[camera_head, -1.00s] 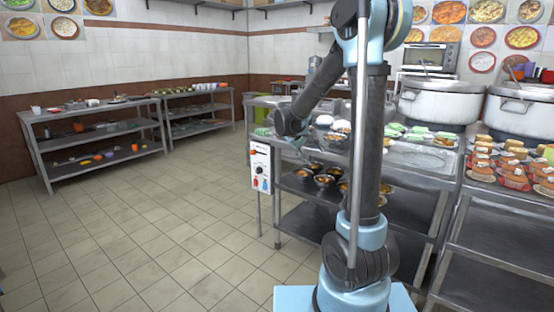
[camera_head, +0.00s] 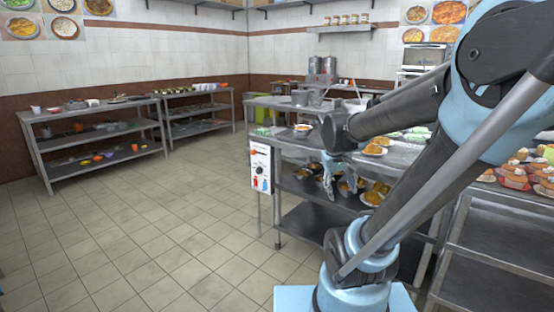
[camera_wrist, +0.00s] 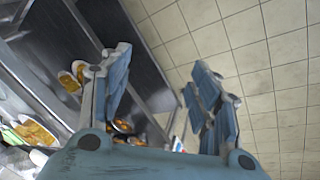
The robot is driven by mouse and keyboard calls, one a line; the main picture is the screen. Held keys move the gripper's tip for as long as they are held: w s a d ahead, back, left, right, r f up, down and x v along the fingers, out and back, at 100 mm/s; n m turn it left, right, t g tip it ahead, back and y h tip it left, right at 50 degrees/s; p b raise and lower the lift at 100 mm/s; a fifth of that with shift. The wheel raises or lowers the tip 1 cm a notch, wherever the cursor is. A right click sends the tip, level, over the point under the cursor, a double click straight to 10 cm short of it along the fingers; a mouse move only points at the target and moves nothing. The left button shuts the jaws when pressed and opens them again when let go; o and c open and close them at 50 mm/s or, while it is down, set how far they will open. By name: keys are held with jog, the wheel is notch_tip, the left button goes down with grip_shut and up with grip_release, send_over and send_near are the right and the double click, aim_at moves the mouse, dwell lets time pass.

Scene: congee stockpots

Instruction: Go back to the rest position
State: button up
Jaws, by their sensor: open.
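My gripper (camera_wrist: 158,75) is open and empty in the wrist view, its two blue fingers spread apart with steel shelving and floor tiles behind them. In the head view my gripper (camera_head: 333,178) hangs pointing down at the front of the steel counter (camera_head: 290,147), beside the lower-shelf bowls. From this angle I cannot tell how far it is from the counter edge. My arm leans to the right and hides much of the right side, including the large pots there.
Bowls of food (camera_head: 304,172) stand on the shelf under the counter. A control box (camera_head: 261,166) is fixed at the counter's left end. Burgers (camera_head: 514,172) sit on the right counter. Shelving racks (camera_head: 95,140) line the left wall. The tiled floor (camera_head: 150,230) between is clear.

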jog(key=s+a+f+m+y, duration=0.1)
jog(key=s+a+f+y, duration=0.1)
jog(key=s+f, duration=0.5)
jog(key=shift+s+a+f+m+y, duration=0.15)
jog(key=shift+s+a+m+y, duration=0.2)
jog(key=shift+s, duration=2.35)
jog(key=shift+d, duration=0.1)
